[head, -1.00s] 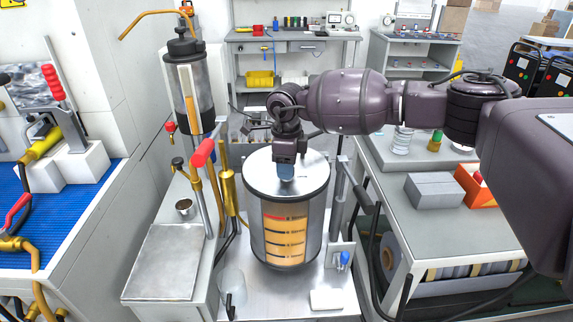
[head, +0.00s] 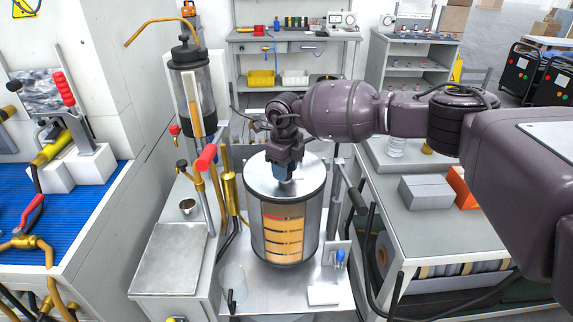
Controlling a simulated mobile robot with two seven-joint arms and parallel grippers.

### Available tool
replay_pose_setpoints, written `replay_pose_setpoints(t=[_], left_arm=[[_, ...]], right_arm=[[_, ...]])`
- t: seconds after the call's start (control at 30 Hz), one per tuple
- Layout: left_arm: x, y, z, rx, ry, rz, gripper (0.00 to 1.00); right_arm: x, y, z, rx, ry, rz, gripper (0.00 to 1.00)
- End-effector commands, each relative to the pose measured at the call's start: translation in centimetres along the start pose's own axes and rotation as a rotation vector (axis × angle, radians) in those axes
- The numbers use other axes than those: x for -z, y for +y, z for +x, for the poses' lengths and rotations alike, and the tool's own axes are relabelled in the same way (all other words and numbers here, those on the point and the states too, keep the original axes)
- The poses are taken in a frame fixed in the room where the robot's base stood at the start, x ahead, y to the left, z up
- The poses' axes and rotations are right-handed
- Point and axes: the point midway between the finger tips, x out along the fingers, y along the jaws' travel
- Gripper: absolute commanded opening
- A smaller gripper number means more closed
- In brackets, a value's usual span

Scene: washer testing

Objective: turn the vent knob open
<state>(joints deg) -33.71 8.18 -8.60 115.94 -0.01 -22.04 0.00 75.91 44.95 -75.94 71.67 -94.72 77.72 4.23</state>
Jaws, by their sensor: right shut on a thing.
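A clear cylindrical chamber (head: 284,228) with a metal lid (head: 262,182) stands upright on a steel plate in the middle of the head view. Orange bands show inside its wall. My right gripper (head: 284,174) points down at the middle of the lid, its blue fingertips shut on the vent knob there. The fingers hide the knob almost fully, so how far it is turned cannot be seen. My left gripper is not in view.
A red-handled lever (head: 206,158) and brass pipes stand just left of the chamber. A tall glass cylinder (head: 192,92) is behind them. A grey cart (head: 440,225) is on the right. A flat metal plate (head: 168,258) lies clear at front left.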

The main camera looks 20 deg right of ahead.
Motion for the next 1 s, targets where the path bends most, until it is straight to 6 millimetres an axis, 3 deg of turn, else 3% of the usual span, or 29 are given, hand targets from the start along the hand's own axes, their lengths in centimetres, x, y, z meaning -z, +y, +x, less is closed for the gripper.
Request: replay_pose_setpoints(t=[0.03,0.43,1.0], left_arm=[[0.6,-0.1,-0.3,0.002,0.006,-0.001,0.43],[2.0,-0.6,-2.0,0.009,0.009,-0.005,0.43],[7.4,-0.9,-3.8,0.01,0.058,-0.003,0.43]], right_arm=[[-0.1,0.1,-0.7,0.003,-0.005,0.045,0.16],[-0.1,0.0,-0.6,0.001,-0.004,0.426,0.16],[0.0,-0.1,-0.4,0.001,-0.003,0.932,0.16]])
